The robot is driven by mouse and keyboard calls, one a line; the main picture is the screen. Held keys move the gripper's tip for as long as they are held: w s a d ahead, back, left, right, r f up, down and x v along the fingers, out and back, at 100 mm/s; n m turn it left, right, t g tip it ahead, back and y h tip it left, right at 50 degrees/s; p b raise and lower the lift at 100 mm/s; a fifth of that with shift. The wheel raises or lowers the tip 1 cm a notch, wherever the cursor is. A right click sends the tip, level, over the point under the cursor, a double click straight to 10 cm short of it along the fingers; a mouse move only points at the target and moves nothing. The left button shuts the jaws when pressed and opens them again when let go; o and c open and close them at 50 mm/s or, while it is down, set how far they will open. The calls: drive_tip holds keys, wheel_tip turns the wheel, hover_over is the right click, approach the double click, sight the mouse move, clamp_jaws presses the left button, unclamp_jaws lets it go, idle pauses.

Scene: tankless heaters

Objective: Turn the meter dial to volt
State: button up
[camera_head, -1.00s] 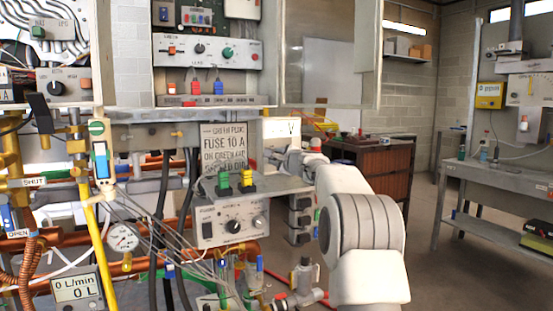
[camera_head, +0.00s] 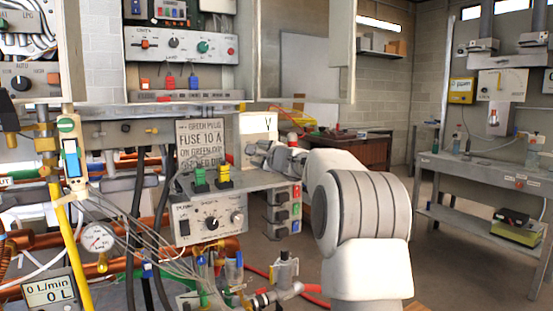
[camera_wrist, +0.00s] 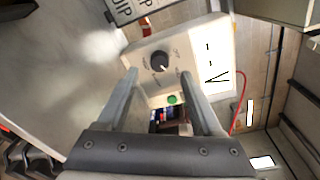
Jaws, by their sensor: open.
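The meter is a white box with a dark round dial (camera_wrist: 159,61) on its light face and a white display panel (camera_wrist: 213,65) beside it. The dial's small markings are too blurred to read.
A fuse sign (camera_head: 201,146) stands left of the meter. Green (camera_head: 199,179) and yellow (camera_head: 224,176) plugs sit on the shelf above a grey control box (camera_head: 210,217). Pipes and cables crowd the left. Open floor lies right, before a grey workbench (camera_head: 480,175).

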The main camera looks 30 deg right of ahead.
drive_tip(key=s+r, duration=0.1)
drive_tip(key=s, duration=1.2)
drive_tip(key=shift+a, duration=0.2)
